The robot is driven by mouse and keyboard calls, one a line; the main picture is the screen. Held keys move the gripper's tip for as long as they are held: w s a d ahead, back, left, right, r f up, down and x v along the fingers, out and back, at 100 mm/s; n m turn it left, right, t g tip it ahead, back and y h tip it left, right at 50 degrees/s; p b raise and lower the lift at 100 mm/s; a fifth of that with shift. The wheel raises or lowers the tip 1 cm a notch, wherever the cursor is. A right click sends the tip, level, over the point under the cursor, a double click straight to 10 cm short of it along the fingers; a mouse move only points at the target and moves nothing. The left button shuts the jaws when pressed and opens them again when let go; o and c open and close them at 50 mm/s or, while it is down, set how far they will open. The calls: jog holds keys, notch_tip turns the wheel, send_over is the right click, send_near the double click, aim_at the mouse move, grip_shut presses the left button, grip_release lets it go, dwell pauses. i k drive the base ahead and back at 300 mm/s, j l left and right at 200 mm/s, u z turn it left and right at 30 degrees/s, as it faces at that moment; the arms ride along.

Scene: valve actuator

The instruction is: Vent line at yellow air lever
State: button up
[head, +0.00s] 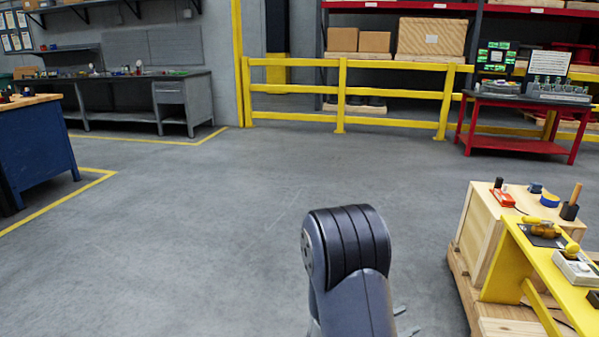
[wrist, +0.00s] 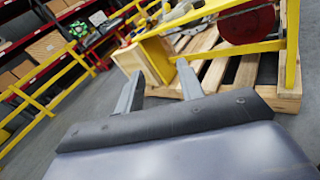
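A brass valve with a yellow lever (head: 541,228) sits on a dark plate on the yellow bench (head: 515,245) at the right of the head view. In the wrist view, my gripper (wrist: 160,85) has its two fingers apart with nothing between them. In the head view, only bits of the gripper (head: 406,322) show low behind my arm, left of the bench and apart from it. I cannot make out the lever in the wrist view.
A wooden crate (head: 480,225) and pallet (head: 463,285) stand by the bench. A red disc (wrist: 247,22) hangs at the yellow frame. A yellow rail (head: 390,92), red table (head: 515,120) and blue cabinet (head: 38,148) stand farther off. The left and middle floor is clear.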

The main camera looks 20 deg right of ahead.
aim_at(534, 220)
jog(key=i+l+z, duration=0.35)
jog(key=i, duration=0.15)
jog(key=i+l+z, duration=0.15)
jog(key=i+z, duration=0.15)
jog(key=i, duration=0.2)
jog(key=i+z, duration=0.35)
jog(key=i, duration=0.15)
jog(key=i+l+z, duration=0.1)
jog(key=i+l, duration=0.15)
jog(key=l, duration=0.15)
jog(key=i+l, duration=0.2)
jog(key=l, duration=0.15)
jog(key=z, duration=0.05)
